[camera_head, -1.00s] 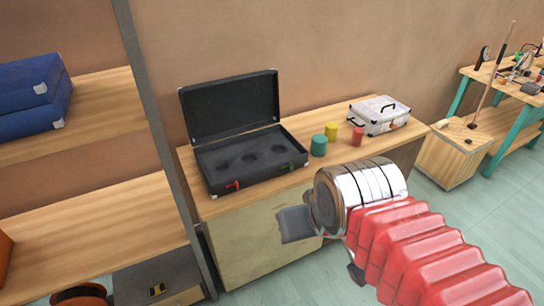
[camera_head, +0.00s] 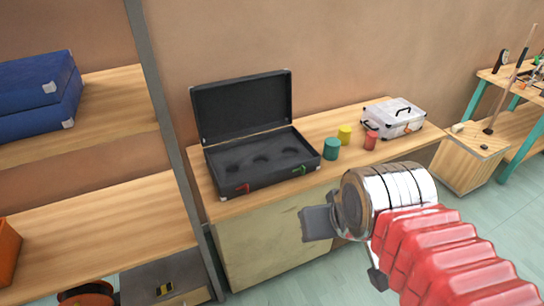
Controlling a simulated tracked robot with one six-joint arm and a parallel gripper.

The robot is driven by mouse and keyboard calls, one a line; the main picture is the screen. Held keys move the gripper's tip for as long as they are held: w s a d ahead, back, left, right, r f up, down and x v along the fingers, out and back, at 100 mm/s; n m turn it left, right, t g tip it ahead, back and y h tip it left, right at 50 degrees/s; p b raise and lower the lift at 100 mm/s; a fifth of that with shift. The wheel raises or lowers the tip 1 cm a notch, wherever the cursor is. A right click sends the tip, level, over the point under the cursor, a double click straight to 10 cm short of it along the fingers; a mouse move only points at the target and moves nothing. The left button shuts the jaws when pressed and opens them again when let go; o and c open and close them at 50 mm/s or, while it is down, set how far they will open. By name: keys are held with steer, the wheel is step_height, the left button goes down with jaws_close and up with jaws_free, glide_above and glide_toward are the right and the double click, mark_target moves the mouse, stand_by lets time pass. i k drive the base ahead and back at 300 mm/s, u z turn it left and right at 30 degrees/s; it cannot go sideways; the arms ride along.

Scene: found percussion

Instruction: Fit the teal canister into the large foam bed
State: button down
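The teal canister (camera_head: 331,149) stands upright on the wooden bench, just right of the open black case. The case's dark foam (camera_head: 262,160) has several round recesses that look empty; I cannot tell clearly which is the large bed. My gripper (camera_head: 316,223) is in front of the bench, below and nearer than the canister, touching nothing that I can see. Its grey finger part points left, and whether the fingers are open or shut does not show.
A yellow canister (camera_head: 345,134) and a red canister (camera_head: 370,140) stand right of the teal one. A silver case (camera_head: 394,118) sits behind them. The black case's raised lid (camera_head: 240,103) stands at the back. A grey shelf post (camera_head: 172,140) rises at the left.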

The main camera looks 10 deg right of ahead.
mark_target(262, 161)
steer(key=i, duration=0.9)
steer(key=z, duration=0.75)
